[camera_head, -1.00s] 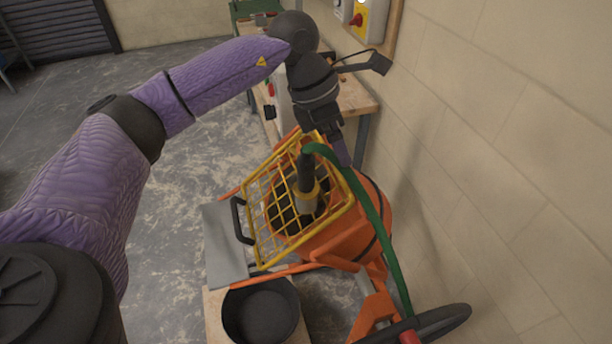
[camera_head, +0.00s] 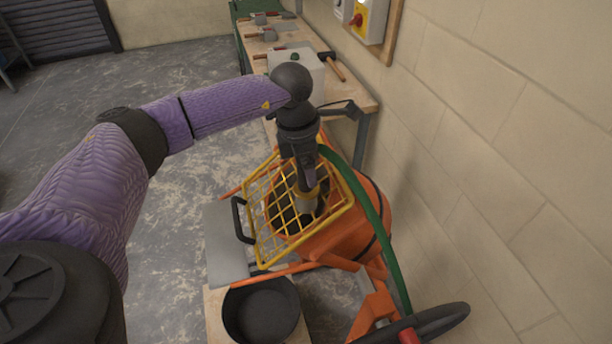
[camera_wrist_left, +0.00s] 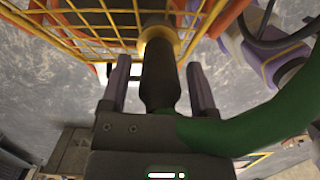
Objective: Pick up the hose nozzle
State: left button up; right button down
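The hose nozzle (camera_head: 307,203) stands upright over the yellow wire guard of the orange mixer, its brass collar and lower end showing below my gripper. A green hose (camera_head: 374,213) runs from its top down to the right. My left gripper (camera_head: 305,178) is over the nozzle's upper part and hides it in the head view. In the left wrist view, the dark nozzle body (camera_wrist_left: 160,78) lies between the two fingers of my left gripper (camera_wrist_left: 159,64), with a gap on each side. The fingers are open. My right gripper is not in view.
The yellow guard (camera_head: 262,226) and orange mixer drum (camera_head: 372,205) are close below the gripper. A black tub (camera_head: 261,312) stands in front. A workbench (camera_head: 352,97) with tools and a light box is behind. A block wall (camera_head: 500,160) bounds the right side.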

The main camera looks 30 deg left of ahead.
pick_arm(q)
grip_shut()
